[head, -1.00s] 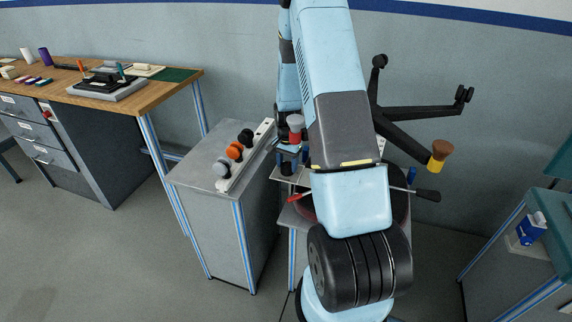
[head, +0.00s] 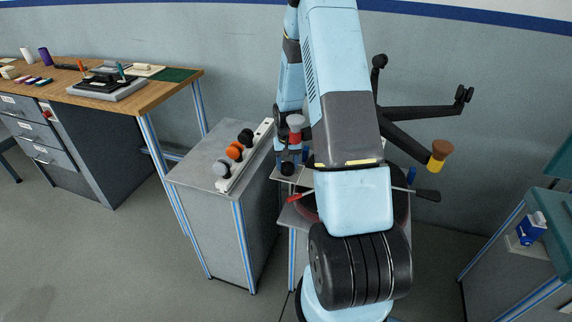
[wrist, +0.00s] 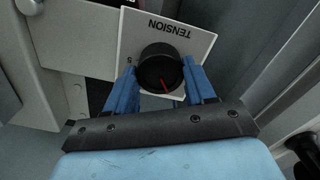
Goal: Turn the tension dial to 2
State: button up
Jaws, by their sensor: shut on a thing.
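The tension dial (wrist: 160,66) is a round black knob with a red pointer line, on a white plate (wrist: 190,37) marked TENSION. In the wrist view the lettering appears upside down, and the red line points down and slightly right. A digit that looks like 5 shows left of the knob; other marks are hidden by the knob and fingers. My gripper (wrist: 158,82) has its blue fingers on both sides of the knob, shut on it. In the head view my arm hides much of the area, and I cannot make out the dial there.
An upturned chair base (head: 410,113) with black legs and casters stands behind my arm. A grey cabinet (head: 215,170) to the left bears a rail (head: 262,137) with orange, black and grey knobs. A wooden workbench (head: 150,88) is far left, another bench (head: 500,240) at right.

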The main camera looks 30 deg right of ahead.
aim_at(287, 165)
jog(key=shift+w+r+n, duration=0.1)
jog(key=shift+w+n, duration=0.1)
jog(key=shift+n, duration=0.1)
jog(key=o, duration=1)
jog(key=shift+s, duration=0.1)
jog(key=shift+o, duration=0.2)
notch_tip(287, 165, up, 14)
jog(key=shift+f, duration=0.2)
dwell(0.3)
